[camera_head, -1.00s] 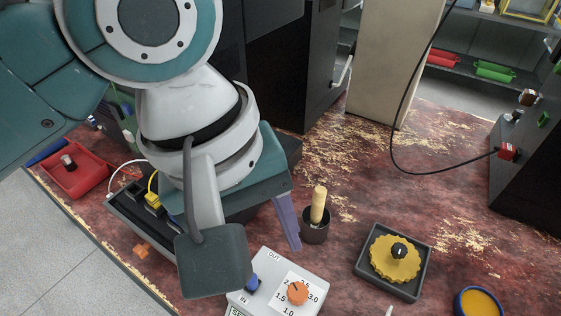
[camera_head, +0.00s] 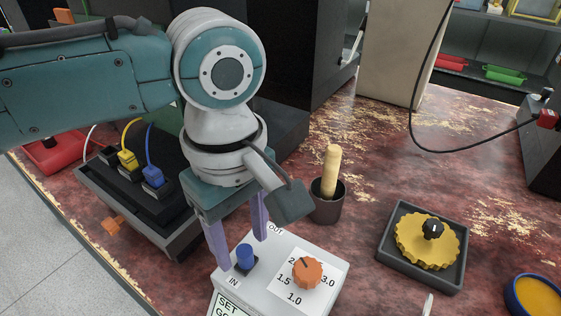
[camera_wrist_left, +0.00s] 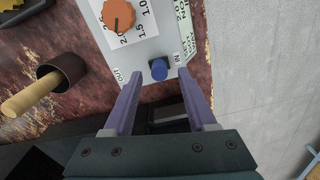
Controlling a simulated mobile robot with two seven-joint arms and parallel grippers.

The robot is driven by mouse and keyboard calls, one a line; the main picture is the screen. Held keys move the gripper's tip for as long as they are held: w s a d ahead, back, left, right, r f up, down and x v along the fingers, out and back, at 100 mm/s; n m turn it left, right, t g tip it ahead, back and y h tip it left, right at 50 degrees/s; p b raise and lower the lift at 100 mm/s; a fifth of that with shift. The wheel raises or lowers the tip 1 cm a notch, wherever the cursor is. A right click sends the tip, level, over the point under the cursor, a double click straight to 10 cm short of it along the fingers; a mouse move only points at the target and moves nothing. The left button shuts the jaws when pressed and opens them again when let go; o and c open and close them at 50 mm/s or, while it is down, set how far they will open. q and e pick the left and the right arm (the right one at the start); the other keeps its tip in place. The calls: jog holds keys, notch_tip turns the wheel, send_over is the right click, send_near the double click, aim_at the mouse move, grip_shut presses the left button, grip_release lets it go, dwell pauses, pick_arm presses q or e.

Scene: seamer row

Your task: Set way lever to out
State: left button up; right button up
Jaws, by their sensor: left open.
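The way lever is a blue knob (camera_head: 245,256) in a dark slot on a light grey box (camera_head: 262,290). It sits at the end of the slot near the IN label, away from OUT. In the left wrist view the blue knob (camera_wrist_left: 159,69) also lies beside IN. My left gripper (camera_head: 240,252) is open, pointing down, with one purple finger on each side of the knob in the head view. In the left wrist view the fingertips (camera_wrist_left: 161,76) flank the knob with gaps on both sides; I see no contact. My right gripper is not in view.
An orange dial (camera_head: 307,272) is on the same box. A dark cup (camera_head: 327,205) with a wooden-handled tool stands behind it. A yellow handwheel (camera_head: 427,245) in a grey tray is at the right. A black block with plugged cables (camera_head: 150,195) is at the left.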

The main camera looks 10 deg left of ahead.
pick_arm(q)
jog(key=shift+f, duration=1)
jog(key=shift+c, duration=0.4)
grip_shut()
